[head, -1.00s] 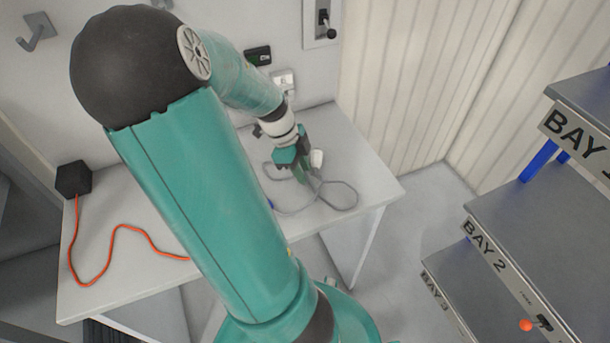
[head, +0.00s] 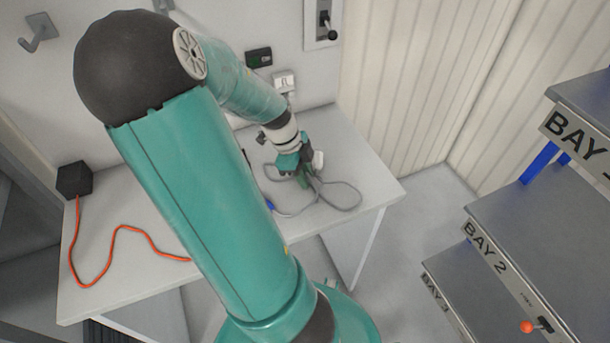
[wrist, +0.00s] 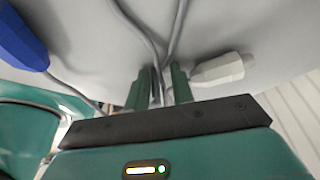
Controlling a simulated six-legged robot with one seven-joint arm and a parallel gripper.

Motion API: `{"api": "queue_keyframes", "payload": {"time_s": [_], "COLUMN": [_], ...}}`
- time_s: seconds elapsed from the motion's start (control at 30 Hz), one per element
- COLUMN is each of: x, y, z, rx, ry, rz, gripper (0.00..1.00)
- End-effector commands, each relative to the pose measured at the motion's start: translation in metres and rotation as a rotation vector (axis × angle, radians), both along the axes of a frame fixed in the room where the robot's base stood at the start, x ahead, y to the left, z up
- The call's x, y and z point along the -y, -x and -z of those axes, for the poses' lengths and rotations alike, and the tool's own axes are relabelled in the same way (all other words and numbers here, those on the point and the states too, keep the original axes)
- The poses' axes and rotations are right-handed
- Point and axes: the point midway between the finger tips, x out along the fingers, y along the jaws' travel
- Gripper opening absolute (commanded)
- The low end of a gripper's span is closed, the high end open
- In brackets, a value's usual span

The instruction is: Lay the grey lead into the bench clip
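The grey lead (head: 342,207) lies in loops on the white bench (head: 130,207). My gripper (wrist: 160,84) is low over the bench, its two green fingers close together with grey cable between them; it also shows in the head view (head: 305,180). It appears shut on the grey lead. A white plug (wrist: 222,69) is just right of the right finger. A blue connector (wrist: 22,38) with a grey cable is at the left of the wrist view. I cannot make out the bench clip in either view.
A black box (head: 74,180) with an orange cable (head: 120,230) is on the bench's left. A wall stands behind the bench, with a socket (head: 284,80) and a lever switch (head: 323,25). Shelves marked BAY (head: 530,215) stand at the right. The bench's right corner is bare.

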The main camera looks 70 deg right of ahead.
Motion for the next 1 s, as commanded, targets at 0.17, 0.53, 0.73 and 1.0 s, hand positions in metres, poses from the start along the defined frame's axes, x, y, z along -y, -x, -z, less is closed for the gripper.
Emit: {"api": "queue_keyframes", "payload": {"time_s": [0.17,0.53,0.73,1.0], "x": [-0.001,-0.004,-0.003,-0.003], "y": [-0.005,-0.031,-0.038,-0.039], "z": [-0.003,-0.052,-0.098,-0.110], "rx": [0.011,0.032,0.013,-0.002], "ry": [-0.025,-0.068,-0.020,0.003], "rz": [0.002,0.001,0.001,0.002], "gripper": [0.27,0.27,0.27,0.27]}}
